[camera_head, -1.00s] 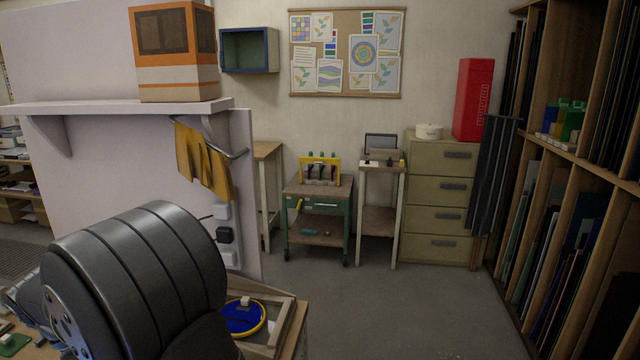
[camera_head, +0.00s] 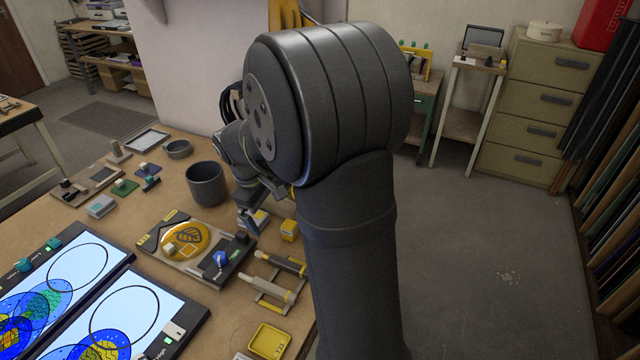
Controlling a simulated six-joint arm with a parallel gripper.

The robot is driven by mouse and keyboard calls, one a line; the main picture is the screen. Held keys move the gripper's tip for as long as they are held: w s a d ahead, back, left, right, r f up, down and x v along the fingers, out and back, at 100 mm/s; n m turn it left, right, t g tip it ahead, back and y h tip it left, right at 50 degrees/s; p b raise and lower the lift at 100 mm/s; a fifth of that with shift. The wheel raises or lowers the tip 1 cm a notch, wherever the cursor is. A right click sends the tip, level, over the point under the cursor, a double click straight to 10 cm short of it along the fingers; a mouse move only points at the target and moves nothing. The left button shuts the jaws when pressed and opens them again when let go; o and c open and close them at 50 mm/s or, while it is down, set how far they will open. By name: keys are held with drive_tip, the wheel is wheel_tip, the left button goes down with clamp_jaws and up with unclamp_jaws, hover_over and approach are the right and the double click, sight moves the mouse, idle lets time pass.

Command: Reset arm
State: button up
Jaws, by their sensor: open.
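My arm (camera_head: 340,150) is dark grey and rises through the middle of the view, hiding part of the table behind it. My gripper (camera_head: 250,218) shows small and partly hidden at the far side of the arm, pointing down over the workbench near the yellow-and-black board. It is open, and I see nothing held in it.
The wooden workbench (camera_head: 150,215) holds a grey cup (camera_head: 207,184), a board with a yellow disc (camera_head: 186,240), a clamp-like tool (camera_head: 268,290), a yellow tray (camera_head: 268,340) and two lit panels (camera_head: 130,310). Open floor (camera_head: 480,240) lies to the right.

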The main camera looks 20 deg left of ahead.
drive_tip(key=w+d+m+t+y, duration=0.1)
drive_tip(key=w+d+m, duration=0.1)
drive_tip(key=w+d, duration=0.1)
drive_tip(key=w+d+f+m+t+y, duration=0.1)
drive_tip(key=w+d+m, duration=0.1)
drive_tip(key=w+d, duration=0.2)
drive_tip(key=w+d+f+m+t+y, duration=0.1)
drive_tip(key=w+d+m+t+y, duration=0.1)
drive_tip(key=d, duration=0.5)
drive_tip(key=shift+w+d+m, duration=0.25)
drive_tip(key=shift+w+m, duration=0.15)
drive_tip(key=shift+w, duration=0.5)
drive_tip(key=shift+s+m+t+y, duration=0.2)
drive_tip(key=shift+m+t+y, duration=0.2)
drive_tip(key=shift+t+y, duration=0.1)
drive_tip(key=s+m+t+y, duration=0.1)
drive_tip(key=s+a+y, duration=0.1)
drive_tip(key=s, duration=0.1)
drive_tip(key=s+a+r+m+t, duration=0.1)
drive_tip(key=shift+s+m+t+y, duration=0.3)
drive_tip(key=shift+y, duration=0.1)
drive_tip(key=shift+s+r+m+t, duration=0.35)
drive_tip(key=shift+s+m+t, duration=0.05)
drive_tip(key=shift+s+t, duration=0.1)
drive_tip(key=x, duration=1)
drive_tip(key=shift+a+r, duration=0.1)
drive_tip(key=shift+a, duration=0.05)
drive_tip(key=shift+s, duration=0.15)
drive_tip(key=v, duration=1)
